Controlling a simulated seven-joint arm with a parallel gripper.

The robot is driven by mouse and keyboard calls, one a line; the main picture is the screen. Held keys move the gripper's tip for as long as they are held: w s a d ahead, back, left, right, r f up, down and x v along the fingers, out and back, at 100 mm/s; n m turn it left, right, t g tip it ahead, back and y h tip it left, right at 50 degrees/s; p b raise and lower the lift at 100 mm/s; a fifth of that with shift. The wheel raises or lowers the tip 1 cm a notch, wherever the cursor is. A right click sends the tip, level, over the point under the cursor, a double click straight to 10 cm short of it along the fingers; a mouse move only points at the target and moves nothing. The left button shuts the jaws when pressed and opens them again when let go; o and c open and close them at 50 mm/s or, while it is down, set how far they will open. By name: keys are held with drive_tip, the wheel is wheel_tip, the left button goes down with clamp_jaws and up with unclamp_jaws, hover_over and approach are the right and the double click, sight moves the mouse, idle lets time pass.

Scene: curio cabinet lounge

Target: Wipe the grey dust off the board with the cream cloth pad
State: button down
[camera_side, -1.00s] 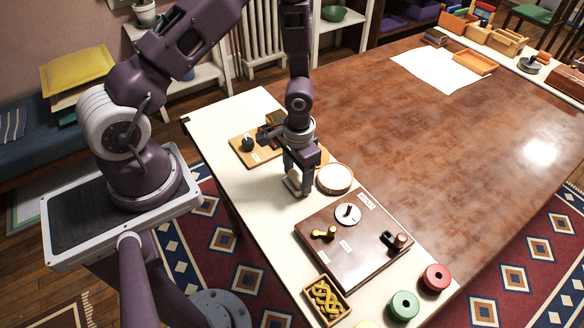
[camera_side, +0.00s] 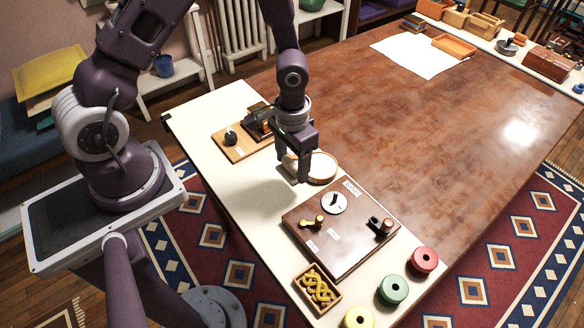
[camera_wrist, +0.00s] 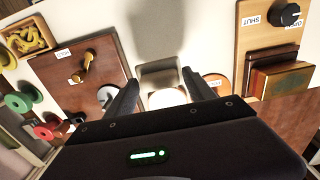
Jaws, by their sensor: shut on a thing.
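My gripper (camera_side: 301,174) points down over the cream tabletop and is shut on a pale block that looks like the cream cloth pad (camera_wrist: 160,76). In the side view the pad is mostly hidden by the fingers. The gripper is held above the table, in front of a round, pale-topped piece with a wooden rim (camera_side: 325,168). A dark brown board (camera_side: 345,243) with a white dial, a brass lever and a dark handle lies to the lower right. I can make out no grey dust, and cannot tell which piece is the board to wipe.
A light wooden panel (camera_side: 232,143) with a black knob and a box lies behind the gripper. A small tray with a yellow braided shape (camera_side: 318,290), and red (camera_side: 424,260), green (camera_side: 393,289) and yellow (camera_side: 358,318) round pieces, stand near the front. The brown tabletop at right is largely clear.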

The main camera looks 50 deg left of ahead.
drive_tip(key=shift+r, duration=1.3)
